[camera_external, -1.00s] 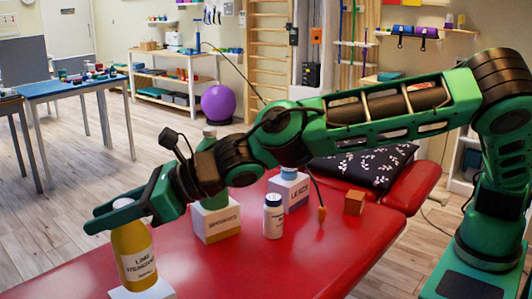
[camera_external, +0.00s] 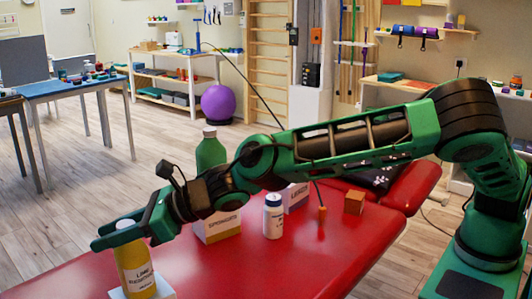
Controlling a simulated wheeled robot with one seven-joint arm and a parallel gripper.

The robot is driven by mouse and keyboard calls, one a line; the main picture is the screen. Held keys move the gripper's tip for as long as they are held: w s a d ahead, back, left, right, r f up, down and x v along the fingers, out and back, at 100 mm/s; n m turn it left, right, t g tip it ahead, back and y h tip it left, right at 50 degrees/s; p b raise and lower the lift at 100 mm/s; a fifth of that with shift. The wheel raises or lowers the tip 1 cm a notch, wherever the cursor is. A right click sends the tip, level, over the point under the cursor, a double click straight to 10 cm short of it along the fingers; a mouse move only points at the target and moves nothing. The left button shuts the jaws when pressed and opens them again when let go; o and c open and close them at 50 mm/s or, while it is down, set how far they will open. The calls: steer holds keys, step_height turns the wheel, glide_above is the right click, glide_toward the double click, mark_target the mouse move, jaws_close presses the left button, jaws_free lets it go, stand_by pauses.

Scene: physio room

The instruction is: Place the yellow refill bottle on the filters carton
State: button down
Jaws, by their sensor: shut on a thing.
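The yellow refill bottle (camera_external: 136,272), with a white "lime" label, is upright at the lower left, over a white-topped carton (camera_external: 163,291). That carton is cut off by the picture's bottom edge and no name on it shows, so I cannot tell if it is the filters carton. I cannot tell whether the bottle's base touches its top. My gripper (camera_external: 112,236) is shut on the bottle near its top, reaching in from the right. The fingers hide part of the bottle's neck.
A sponges carton (camera_external: 222,232) stands on the red treatment table (camera_external: 300,262), with a green bottle (camera_external: 211,152) at it. A white bottle (camera_external: 273,217), another carton (camera_external: 297,197) and an orange-brown cube (camera_external: 354,202) stand to the right. The table's front middle is clear.

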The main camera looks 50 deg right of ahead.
steer(key=c, duration=1.4)
jaws_free()
steer(key=shift+o, duration=0.2)
